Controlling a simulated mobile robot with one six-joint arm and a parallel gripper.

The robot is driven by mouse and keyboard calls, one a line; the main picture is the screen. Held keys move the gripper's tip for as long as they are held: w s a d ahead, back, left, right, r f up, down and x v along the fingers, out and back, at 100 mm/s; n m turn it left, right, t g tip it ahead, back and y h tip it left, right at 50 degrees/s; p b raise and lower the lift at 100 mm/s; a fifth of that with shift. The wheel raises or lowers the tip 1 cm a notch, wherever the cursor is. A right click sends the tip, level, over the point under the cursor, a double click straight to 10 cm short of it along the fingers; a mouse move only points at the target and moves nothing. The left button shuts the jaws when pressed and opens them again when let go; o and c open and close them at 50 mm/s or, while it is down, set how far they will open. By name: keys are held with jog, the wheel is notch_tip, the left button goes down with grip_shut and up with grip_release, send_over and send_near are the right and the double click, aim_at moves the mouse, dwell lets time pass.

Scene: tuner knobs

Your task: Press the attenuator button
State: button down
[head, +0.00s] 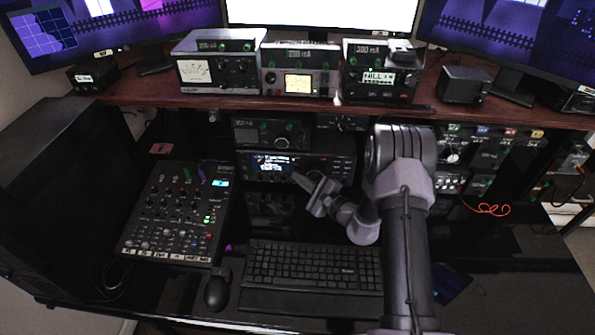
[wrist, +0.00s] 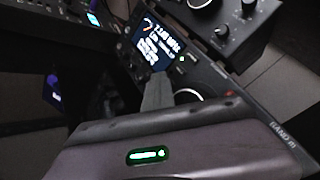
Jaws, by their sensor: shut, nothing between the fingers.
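A black radio (head: 335,165) with a lit display (head: 270,163) sits below the shelf, behind the keyboard. My gripper (head: 298,178) is shut and empty in front of its face, just right of and below the display. In the wrist view, the tip of my gripper (wrist: 158,82) is close below the radio's display (wrist: 155,42), beside a large ringed knob (wrist: 187,88). I cannot tell whether the tip touches the panel. The attenuator button is not identifiable; labels are too small to read and my gripper covers part of the face.
A smaller radio (head: 270,132) stands on top of the black one. A mixer (head: 178,212) lies at left, with a keyboard (head: 315,268) and mouse (head: 216,289) in front. A wooden shelf (head: 215,103) overhangs behind, carrying several meters.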

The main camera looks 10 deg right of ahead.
jog(key=shift+w+d+r, duration=0.25)
jog(key=shift+w+r, duration=0.1)
jog(key=shift+r, duration=0.2)
dwell(0.5)
jog(key=shift+s+a+f+b, duration=0.15)
jog(key=shift+s+f+b, duration=0.1)
jog(key=shift+f+b, duration=0.15)
jog(key=shift+s+f, duration=0.1)
jog(key=shift+s+a+f, duration=0.1)
jog(key=shift+s+f, duration=0.05)
jog(key=shift+s, duration=0.1)
jog(key=shift+s+a+b, duration=0.1)
jog(key=shift+s+a, duration=0.15)
jog(key=shift+s, duration=0.45)
jog(key=shift+s+a+b, duration=0.1)
jog(key=shift+s+a, duration=0.15)
jog(key=shift+s, duration=0.45)
jog(key=shift+s+a+b, duration=0.1)
jog(key=shift+s+a, duration=0.15)
jog(key=shift+s, duration=0.45)
